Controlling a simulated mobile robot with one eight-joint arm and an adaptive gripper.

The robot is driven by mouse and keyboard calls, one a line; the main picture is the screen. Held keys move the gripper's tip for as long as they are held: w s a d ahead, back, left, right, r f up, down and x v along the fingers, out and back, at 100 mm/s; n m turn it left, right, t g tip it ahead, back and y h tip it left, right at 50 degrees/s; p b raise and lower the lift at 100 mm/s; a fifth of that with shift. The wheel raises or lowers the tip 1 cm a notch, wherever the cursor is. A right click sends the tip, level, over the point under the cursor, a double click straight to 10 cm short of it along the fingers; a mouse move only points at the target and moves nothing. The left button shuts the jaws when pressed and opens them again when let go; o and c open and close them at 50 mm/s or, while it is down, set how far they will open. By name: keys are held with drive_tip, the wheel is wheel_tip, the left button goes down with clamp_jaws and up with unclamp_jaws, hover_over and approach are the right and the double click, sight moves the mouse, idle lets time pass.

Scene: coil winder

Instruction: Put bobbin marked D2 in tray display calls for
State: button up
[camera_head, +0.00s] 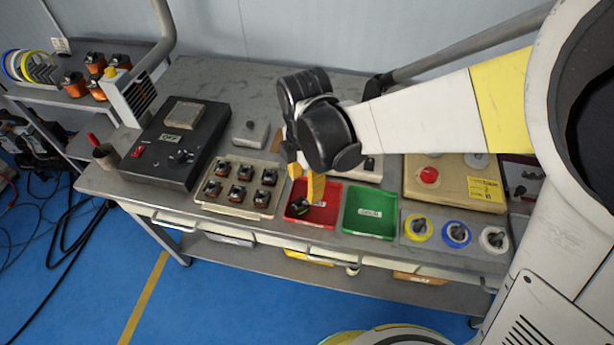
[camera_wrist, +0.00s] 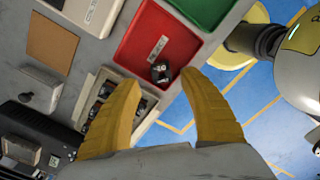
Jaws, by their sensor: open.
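My gripper (camera_head: 304,188) is above the red tray (camera_head: 327,203), its yellow fingers apart and empty. In the wrist view the fingers of my gripper (camera_wrist: 159,79) are spread wide. A dark bobbin (camera_head: 300,207) lies in the red tray near one edge; it also shows in the wrist view (camera_wrist: 160,72), between and beyond the fingertips. Its marking cannot be read. The green tray (camera_head: 353,226) to the right looks empty. A beige rack (camera_head: 236,210) on the left holds several copper-and-black bobbins, their marks too small to read.
A black unit (camera_head: 150,165) with a red switch and a label that looks like "OFF" stands left of the rack. A tan box (camera_head: 450,195) with a red button (camera_head: 428,175) is at the right. Yellow, blue and white spools (camera_head: 457,233) sit along the front right edge.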

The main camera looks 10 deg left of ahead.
drive_tip(key=shift+r+p, duration=0.5)
drive_tip(key=shift+r, duration=1.5)
drive_tip(key=s+d+r+m+t, duration=0.1)
drive_tip(key=d+r+m+t, duration=0.1)
drive_tip(key=d+m, duration=0.6)
drive_tip(key=s+d+r+m+t, duration=0.2)
drive_tip(key=d+r+m, duration=0.3)
drive_tip(key=d+m, duration=0.4)
drive_tip(key=s+d+r+m+t, duration=0.2)
drive_tip(key=d+r+m+t, duration=0.1)
drive_tip(key=d+m, duration=0.5)
drive_tip(key=shift+s+d+r+m, duration=0.25)
drive_tip(key=shift+r+m, duration=0.25)
drive_tip(key=shift+r, duration=0.1)
